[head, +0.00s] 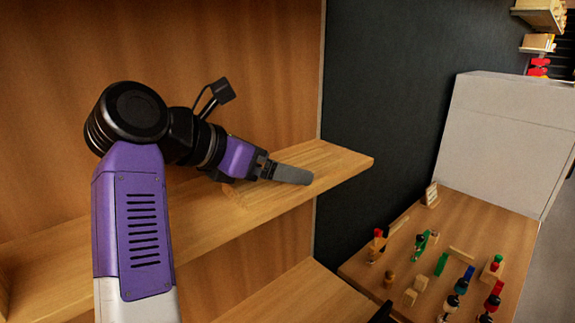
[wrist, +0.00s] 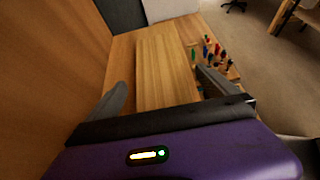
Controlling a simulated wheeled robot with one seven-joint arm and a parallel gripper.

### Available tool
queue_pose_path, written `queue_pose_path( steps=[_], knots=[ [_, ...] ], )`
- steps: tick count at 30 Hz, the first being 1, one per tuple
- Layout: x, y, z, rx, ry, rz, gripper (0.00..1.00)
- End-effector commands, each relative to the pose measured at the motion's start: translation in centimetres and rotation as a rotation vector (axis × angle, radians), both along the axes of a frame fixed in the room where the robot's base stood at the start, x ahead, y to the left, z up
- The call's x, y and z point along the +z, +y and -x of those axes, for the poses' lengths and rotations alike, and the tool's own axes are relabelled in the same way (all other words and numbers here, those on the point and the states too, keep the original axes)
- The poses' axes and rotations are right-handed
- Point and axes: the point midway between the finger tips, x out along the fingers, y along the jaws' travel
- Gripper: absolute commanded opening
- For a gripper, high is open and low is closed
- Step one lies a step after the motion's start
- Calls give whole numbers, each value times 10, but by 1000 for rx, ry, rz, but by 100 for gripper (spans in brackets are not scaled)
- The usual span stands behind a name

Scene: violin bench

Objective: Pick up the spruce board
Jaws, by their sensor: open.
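The spruce board (wrist: 164,62) is a long, pale, straight-grained plank lying flat on the wooden shelf (head: 110,232). In the head view the board (head: 316,157) shows partly behind my gripper. My gripper (head: 300,176) is open, low over the shelf. In the wrist view one grey finger is on each side of the near part of the board, and my gripper (wrist: 160,80) holds nothing. I cannot tell whether the fingers touch the board. The board's nearest end is hidden by my gripper's body.
A wooden back panel (head: 250,60) stands close behind the shelf. A lower shelf (head: 300,295) lies beneath. To the right, a bench (head: 460,225) carries several small coloured figures and blocks, with a grey cabinet (head: 505,130) behind.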

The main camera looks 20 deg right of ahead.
Motion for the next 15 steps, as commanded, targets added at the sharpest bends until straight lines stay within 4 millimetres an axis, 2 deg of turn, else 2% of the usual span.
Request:
queue_pose_path(
  steps=[3,11,12,15],
  knots=[
    [-5,-10,-3,-1,1,2,98],
    [-8,-13,-4,1,0,1,98],
    [-8,-13,-4,1,0,1,96],
    [-8,-13,-4,1,0,1,77]
  ],
)
